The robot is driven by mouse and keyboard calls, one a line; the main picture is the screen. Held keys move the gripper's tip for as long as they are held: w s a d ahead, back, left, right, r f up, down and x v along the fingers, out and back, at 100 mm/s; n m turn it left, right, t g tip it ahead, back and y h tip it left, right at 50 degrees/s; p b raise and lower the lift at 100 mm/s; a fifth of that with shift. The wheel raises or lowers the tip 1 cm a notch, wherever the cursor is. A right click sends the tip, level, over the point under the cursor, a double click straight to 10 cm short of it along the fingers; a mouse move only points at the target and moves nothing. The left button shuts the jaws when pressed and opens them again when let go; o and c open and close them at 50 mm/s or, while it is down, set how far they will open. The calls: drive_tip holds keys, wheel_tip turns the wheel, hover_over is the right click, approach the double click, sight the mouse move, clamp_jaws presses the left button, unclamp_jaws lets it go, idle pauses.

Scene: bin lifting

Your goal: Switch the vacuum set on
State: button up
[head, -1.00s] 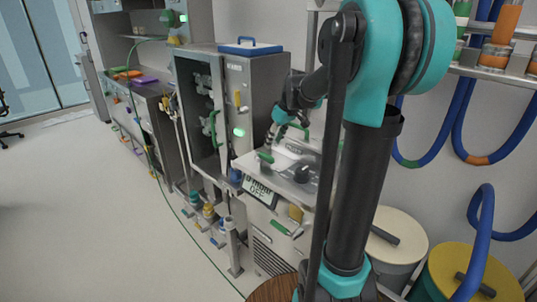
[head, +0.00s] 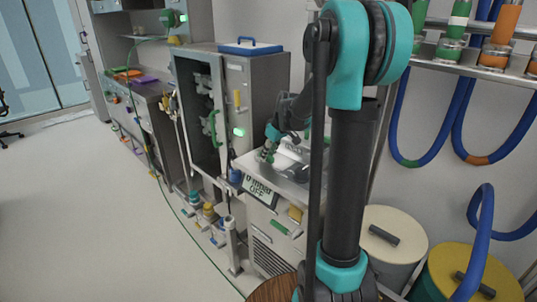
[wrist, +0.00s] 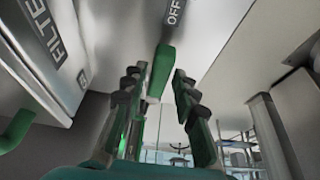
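The vacuum set (head: 262,228) is a pale unit with a steel top; its display (head: 258,190) reads "0 mbar OFF". In the wrist view its switch is a green lever (wrist: 160,72), with a black tag (wrist: 173,14) marked "OFF" beside its far end. My gripper (wrist: 157,80) is open, and the lever's near end appears between its two fingertips. A gap shows at the right finger; I cannot tell whether the left one touches. In the head view my gripper (head: 266,154) is low over the set's top at its left edge, covering the lever.
A steel cabinet (head: 262,97) with a green handle and a blue tray on top stands behind the set. A box labelled "FILTER" (wrist: 45,35) is close on the left in the wrist view. Drums (head: 402,228) and blue hoses (head: 437,140) are at the right. The left floor is open.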

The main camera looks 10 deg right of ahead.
clamp_jaws()
drive_tip(key=shift+w+d+n+g+y, duration=0.25)
drive_tip(key=shift+w+d+n, duration=0.15)
drive_tip(key=shift+n, duration=0.5)
drive_tip(key=shift+w+d+n+g+y, duration=0.25)
drive_tip(key=shift+w+d+n, duration=0.1)
drive_tip(key=shift+n, duration=0.55)
drive_tip(key=shift+w+d+n+g, duration=0.1)
drive_tip(key=shift+w+n+g, duration=0.15)
drive_tip(key=shift+n, duration=0.35)
drive_tip(key=shift+w+d+n+g, duration=0.1)
drive_tip(key=shift+w+n+g, duration=0.15)
drive_tip(key=shift+n, duration=0.35)
drive_tip(key=shift+o, duration=2)
unclamp_jaws()
